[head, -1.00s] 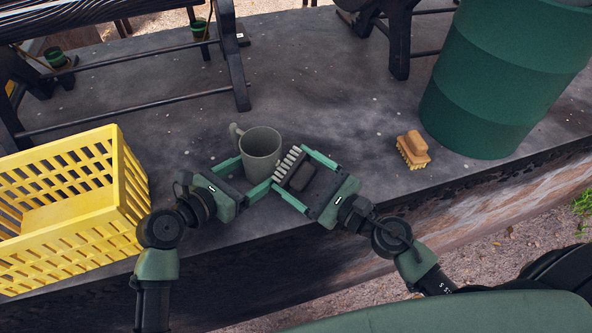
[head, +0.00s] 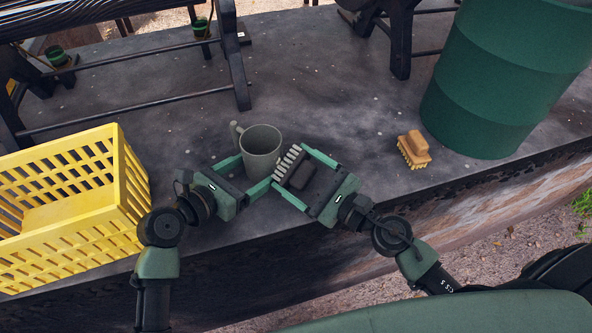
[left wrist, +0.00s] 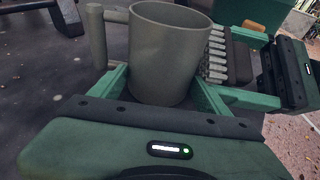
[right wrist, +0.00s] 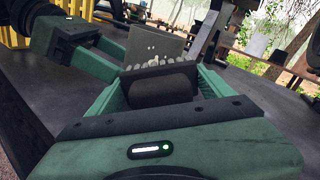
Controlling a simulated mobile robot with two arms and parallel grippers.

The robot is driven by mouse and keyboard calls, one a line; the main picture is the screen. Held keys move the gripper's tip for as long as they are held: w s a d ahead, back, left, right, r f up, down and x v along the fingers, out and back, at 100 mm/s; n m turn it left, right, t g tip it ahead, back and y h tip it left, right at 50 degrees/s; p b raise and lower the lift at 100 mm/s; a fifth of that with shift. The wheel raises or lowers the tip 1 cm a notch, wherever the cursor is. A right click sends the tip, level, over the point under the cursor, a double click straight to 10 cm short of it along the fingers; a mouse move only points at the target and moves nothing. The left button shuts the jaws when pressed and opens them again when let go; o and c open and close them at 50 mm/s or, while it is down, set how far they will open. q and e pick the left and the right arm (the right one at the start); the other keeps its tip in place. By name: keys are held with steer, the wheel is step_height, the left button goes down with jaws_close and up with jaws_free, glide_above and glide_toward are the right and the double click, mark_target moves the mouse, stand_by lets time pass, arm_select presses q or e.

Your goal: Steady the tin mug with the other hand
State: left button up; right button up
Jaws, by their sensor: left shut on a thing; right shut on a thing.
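The grey-green tin mug (head: 260,151) stands upright on the dark table, its mouth up and its handle towards the back left. My left gripper (head: 248,173) is shut on the mug, a finger on either side of its body; the mug also shows in the left wrist view (left wrist: 166,58). My right gripper (head: 296,174) is shut on a dark-bodied brush (head: 301,177) with pale bristles. The bristles point at the mug's right side, very close to it; I cannot tell if they touch. The right wrist view shows the brush body (right wrist: 158,86) in front of the mug (right wrist: 155,42).
A yellow crate (head: 128,180) stands at the left. A wooden brush (head: 415,146) lies to the right, beside a large green drum (head: 485,90). A dark rack (head: 237,70) stands at the back left. The table's front edge runs close below my grippers. The table behind the mug is clear.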

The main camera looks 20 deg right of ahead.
mark_target(306, 184)
arm_select(q)
steer(key=shift+s+d+f, duration=0.1)
steer(key=shift+s+f, duration=0.1)
steer(key=shift+s, duration=0.05)
arm_select(e)
steer(key=shift+w+d+r, duration=0.2)
steer(key=shift+d, duration=0.05)
steer(key=shift+s+a, duration=0.5)
steer(key=shift+a, duration=0.15)
steer(key=shift+s, duration=0.2)
arm_select(q)
steer(key=shift+w, duration=0.1)
arm_select(e)
steer(key=v, duration=0.2)
steer(key=shift+s+f, duration=0.1)
steer(key=shift+s, duration=0.2)
steer(key=shift+v, duration=2.6)
steer(key=shift+w+d, duration=0.1)
steer(key=shift+d, duration=0.1)
arm_select(q)
steer(key=shift+w+r, duration=0.1)
steer(key=o, duration=1.6)
steer(key=shift+a, duration=0.2)
